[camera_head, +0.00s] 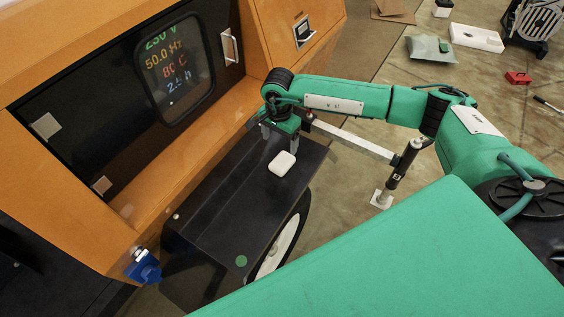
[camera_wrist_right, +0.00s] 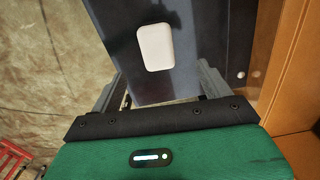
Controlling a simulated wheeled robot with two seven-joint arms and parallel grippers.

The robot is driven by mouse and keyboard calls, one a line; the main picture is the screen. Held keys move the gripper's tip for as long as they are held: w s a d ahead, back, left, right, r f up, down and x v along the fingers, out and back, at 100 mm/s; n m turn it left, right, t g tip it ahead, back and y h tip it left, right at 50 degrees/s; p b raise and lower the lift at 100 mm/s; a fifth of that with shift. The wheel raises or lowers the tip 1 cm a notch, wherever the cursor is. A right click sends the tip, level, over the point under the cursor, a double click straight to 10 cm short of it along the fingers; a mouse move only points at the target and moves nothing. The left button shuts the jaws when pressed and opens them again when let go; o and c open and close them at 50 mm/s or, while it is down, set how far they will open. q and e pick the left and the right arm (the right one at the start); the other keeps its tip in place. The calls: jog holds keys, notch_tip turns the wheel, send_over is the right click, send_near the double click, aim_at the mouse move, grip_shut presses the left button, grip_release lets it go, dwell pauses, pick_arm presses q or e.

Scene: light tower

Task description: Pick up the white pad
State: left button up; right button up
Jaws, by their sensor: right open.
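The white pad (camera_head: 282,163) is a small rounded rectangle lying on a black shelf (camera_head: 222,210) in front of the orange console. My right gripper (camera_head: 279,140) is just behind the pad in the head view, its two fingers pointing down, open and empty. In the right wrist view the pad (camera_wrist_right: 155,47) shows whole, ahead of the gap between the spread fingers (camera_wrist_right: 160,73). The fingers look apart from the pad. My left gripper is not in view.
The orange console (camera_head: 185,150) with a dark display panel (camera_head: 172,68) rises along the shelf's left side. A blue part (camera_head: 143,266) sits at the console's lower edge. Several loose items lie on the floor at upper right.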

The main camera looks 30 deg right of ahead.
send_over(282, 161)
jog(key=f, duration=0.5)
jog(key=shift+w+a+p, duration=0.15)
jog(key=shift+a+p, duration=0.1)
jog(key=shift+p, duration=0.05)
jog(key=shift+f, duration=0.15)
jog(key=f, duration=0.1)
jog(key=f+p, duration=0.1)
jog(key=f, duration=0.2)
jog(key=shift+d+f+p, duration=0.2)
jog(key=shift+d+p, duration=0.1)
jog(key=shift+f, duration=0.3)
jog(key=c, duration=1.1)
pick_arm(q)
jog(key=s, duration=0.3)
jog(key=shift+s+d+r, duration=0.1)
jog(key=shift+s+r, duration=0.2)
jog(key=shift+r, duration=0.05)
pick_arm(e)
jog(key=shift+o, duration=0.2)
jog(key=shift+r, duration=0.1)
